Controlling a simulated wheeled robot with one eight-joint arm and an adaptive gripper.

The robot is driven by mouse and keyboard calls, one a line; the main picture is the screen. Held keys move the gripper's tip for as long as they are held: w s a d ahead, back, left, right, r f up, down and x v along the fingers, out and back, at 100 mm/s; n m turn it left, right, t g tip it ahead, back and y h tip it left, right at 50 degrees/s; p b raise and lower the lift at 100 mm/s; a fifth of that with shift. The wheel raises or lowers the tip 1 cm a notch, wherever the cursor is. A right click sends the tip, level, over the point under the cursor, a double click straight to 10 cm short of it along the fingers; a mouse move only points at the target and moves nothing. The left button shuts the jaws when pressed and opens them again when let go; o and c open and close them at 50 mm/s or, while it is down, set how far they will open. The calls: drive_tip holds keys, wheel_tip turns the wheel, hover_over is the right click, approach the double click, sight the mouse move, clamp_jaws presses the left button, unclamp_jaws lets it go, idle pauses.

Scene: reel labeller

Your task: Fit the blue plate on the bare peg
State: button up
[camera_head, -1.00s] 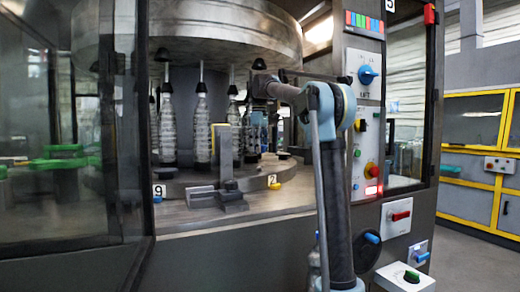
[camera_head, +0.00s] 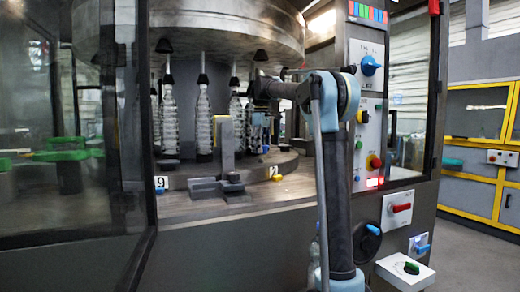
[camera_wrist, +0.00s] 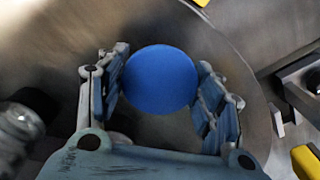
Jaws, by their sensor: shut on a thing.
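The blue plate (camera_wrist: 160,80) is a round blue disc, seen face-on in the wrist view. My gripper (camera_wrist: 163,92) is shut on it, with one finger pad at its left edge and one at its right. In the head view my gripper (camera_head: 259,128) hangs inside the machine, above the right part of the round table and beside the bottles. The plate cannot be made out clearly there. I cannot make out the bare peg; the plate, gripper and arm hide part of the table.
Several clear bottles (camera_head: 204,122) stand on the round table (camera_head: 180,176) under dark heads. Grey blocks (camera_head: 218,187) stand at the front, between labels 9 and 2. A bottle (camera_wrist: 18,128) is close on the wrist view's left. A control panel (camera_head: 368,120) flanks the opening on the right.

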drive_tip(key=shift+f, duration=0.35)
drive_tip(key=shift+f, duration=1.5)
drive_tip(key=o, duration=1.2)
wheel_tip(320, 180, up, 11)
drive_tip(key=shift+w+f, duration=0.1)
drive_tip(key=shift+r, duration=0.55)
